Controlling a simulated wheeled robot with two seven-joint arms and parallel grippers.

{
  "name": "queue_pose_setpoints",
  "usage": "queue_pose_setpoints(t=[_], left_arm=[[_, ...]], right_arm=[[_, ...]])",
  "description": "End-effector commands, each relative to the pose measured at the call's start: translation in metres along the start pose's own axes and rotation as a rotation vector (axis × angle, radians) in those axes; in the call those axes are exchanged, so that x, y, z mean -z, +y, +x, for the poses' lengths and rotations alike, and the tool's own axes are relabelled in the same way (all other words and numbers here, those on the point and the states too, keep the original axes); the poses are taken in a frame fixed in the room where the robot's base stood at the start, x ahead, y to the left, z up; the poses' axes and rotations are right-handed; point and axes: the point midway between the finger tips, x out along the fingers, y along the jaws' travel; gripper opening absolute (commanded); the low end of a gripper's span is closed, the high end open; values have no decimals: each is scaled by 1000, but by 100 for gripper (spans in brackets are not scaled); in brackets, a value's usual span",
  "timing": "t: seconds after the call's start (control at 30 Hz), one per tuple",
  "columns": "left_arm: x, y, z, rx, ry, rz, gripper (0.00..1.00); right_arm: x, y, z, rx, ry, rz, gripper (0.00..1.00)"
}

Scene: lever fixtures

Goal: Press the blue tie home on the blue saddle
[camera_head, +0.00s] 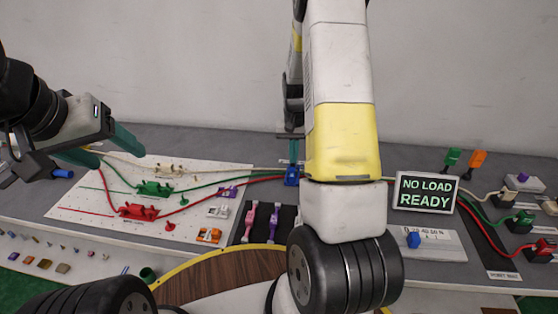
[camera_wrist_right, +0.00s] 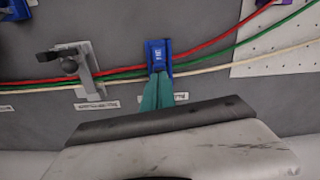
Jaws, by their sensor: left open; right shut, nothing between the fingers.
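The blue saddle with the blue tie (camera_wrist_right: 158,56) is one blue block in the right wrist view; I cannot clearly tell tie from saddle. The red, green and cream cables run to it and emerge on both sides. It also shows in the head view (camera_head: 291,177), partly hidden by my right arm. My right gripper (camera_wrist_right: 157,76) is shut and empty, its teal fingertips at the near edge of the blue block; contact is unclear. It also shows in the head view (camera_head: 292,160). My left gripper (camera_head: 120,158) is open and empty over the white board's left end.
The white pegboard (camera_head: 90,205) carries red and green holders. A grey clamp fixture (camera_wrist_right: 80,70) stands beside the blue block. A black tray (camera_head: 247,232) holds pink and purple pieces. A "NO LOAD READY" display (camera_head: 425,192) and sockets stand at right.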

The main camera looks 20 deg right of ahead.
Motion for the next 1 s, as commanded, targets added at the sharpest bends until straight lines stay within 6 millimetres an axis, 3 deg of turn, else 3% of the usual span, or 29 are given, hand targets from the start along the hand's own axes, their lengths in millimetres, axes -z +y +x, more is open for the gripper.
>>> queue_pose_setpoints(t=[0.77, 1.0], left_arm=[[0, 0, 0, 0, 0, 0, 66], [0, 0, 0, 0, 0, 0, 66]], right_arm=[[0, 0, 12, 0, 0, 0, 0], [0, 0, 4, 0, 1, 0, 0]])
